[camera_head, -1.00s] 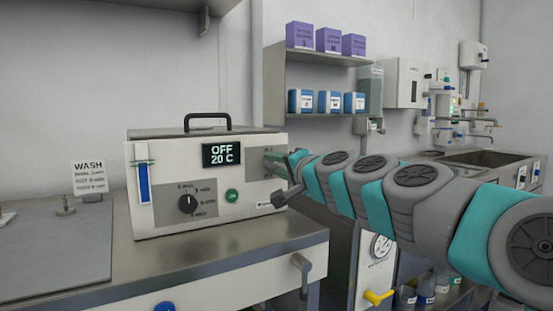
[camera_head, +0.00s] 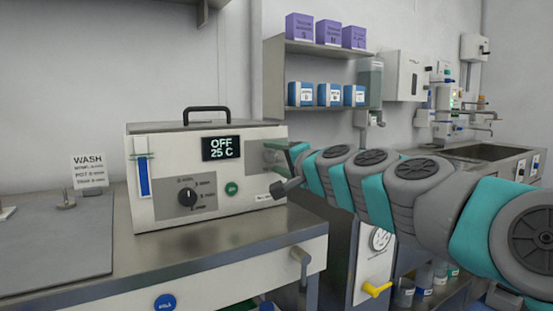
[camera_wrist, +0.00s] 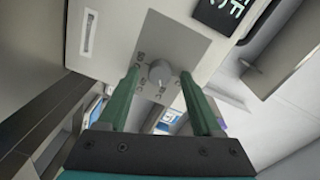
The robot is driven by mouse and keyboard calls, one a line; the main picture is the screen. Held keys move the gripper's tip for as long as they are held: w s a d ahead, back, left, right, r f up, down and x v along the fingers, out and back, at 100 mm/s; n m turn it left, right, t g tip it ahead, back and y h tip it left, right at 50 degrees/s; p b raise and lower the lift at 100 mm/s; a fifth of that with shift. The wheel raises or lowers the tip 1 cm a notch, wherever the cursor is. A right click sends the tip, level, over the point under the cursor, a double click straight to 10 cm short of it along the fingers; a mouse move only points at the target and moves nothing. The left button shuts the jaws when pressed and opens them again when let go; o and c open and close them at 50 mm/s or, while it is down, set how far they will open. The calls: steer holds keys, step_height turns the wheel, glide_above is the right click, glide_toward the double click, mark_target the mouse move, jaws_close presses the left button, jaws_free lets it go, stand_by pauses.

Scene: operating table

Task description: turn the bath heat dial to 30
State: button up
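The white bath unit (camera_head: 160,215) stands on the steel counter. Its display (camera_head: 221,148) reads OFF, 25 C. In the head view, my gripper (camera_head: 280,167) is at the right end of the unit's front and hides most of the heat dial.
A black timer knob (camera_head: 188,196) and a round green button (camera_head: 231,188) are on the unit's front, left of my gripper. A wash sign (camera_head: 90,172) stands at the left.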

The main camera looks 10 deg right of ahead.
steer(key=v, duration=0.7)
steer(key=shift+s+b, duration=0.4)
steer(key=shift+b, duration=0.05)
steer(key=shift+d, duration=0.15)
